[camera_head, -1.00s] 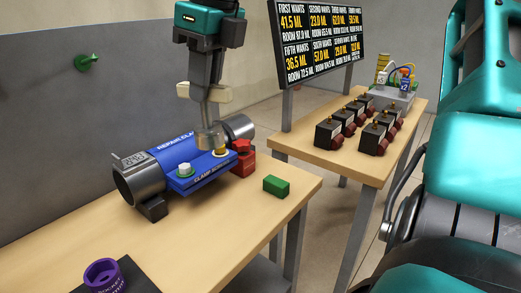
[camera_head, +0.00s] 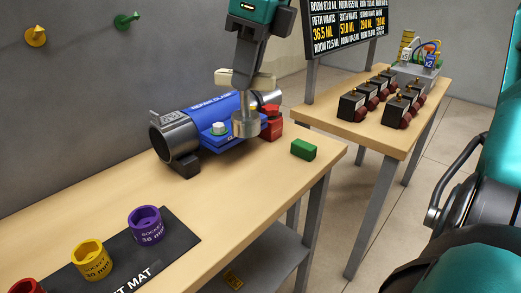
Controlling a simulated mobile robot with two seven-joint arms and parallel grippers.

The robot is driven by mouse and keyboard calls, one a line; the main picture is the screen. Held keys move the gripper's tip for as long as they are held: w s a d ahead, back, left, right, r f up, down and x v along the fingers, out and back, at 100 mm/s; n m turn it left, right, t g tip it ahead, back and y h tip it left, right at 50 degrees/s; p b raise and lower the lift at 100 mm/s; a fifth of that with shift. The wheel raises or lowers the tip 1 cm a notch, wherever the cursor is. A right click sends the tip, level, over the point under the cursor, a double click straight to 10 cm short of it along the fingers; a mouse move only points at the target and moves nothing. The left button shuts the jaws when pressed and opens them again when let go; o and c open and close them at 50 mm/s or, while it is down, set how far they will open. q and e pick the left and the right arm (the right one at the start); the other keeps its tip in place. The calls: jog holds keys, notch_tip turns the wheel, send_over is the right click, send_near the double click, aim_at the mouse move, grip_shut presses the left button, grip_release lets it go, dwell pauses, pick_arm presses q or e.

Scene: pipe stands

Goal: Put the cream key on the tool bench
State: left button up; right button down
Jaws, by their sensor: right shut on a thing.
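The cream key (camera_head: 264,83) is a T-shaped tool with a cream crossbar and a grey round socket end. My right gripper (camera_head: 243,77) comes down from the top and is shut on it around the crossbar. The key hangs roughly upright, its socket end in front of the blue repair clamp (camera_head: 213,106). I cannot tell whether that end touches the clamp; it hides the brass-coloured bolt there. The clamp sits around a grey pipe on a wooden bench (camera_head: 240,185). I cannot tell which bench is the tool bench. My left gripper is not in view.
A green block (camera_head: 303,149) lies at the bench's right edge, and a red part (camera_head: 272,124) sits by the pipe. Purple (camera_head: 146,224), yellow (camera_head: 91,258) and red sockets stand on a dark mat. A second bench (camera_head: 398,137) holds several dark boxes.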

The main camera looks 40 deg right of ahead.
aim_at(270, 75)
jog(key=s+d+b+x, duration=0.1)
jog(key=s+b+x, duration=0.1)
jog(key=x, duration=1.2)
jog(key=shift+s+d+f+b, duration=0.2)
jog(key=shift+s+f+b, duration=0.2)
jog(key=shift+f, duration=0.3)
jog(key=shift+f, duration=0.2)
jog(key=c, duration=1.1)
grip_release()
jog(key=shift+o, duration=0.2)
jog(key=shift+r, duration=0.1)
jog(key=p+v, duration=0.2)
jog(key=v, duration=1)
jog(key=shift+s, duration=0.1)
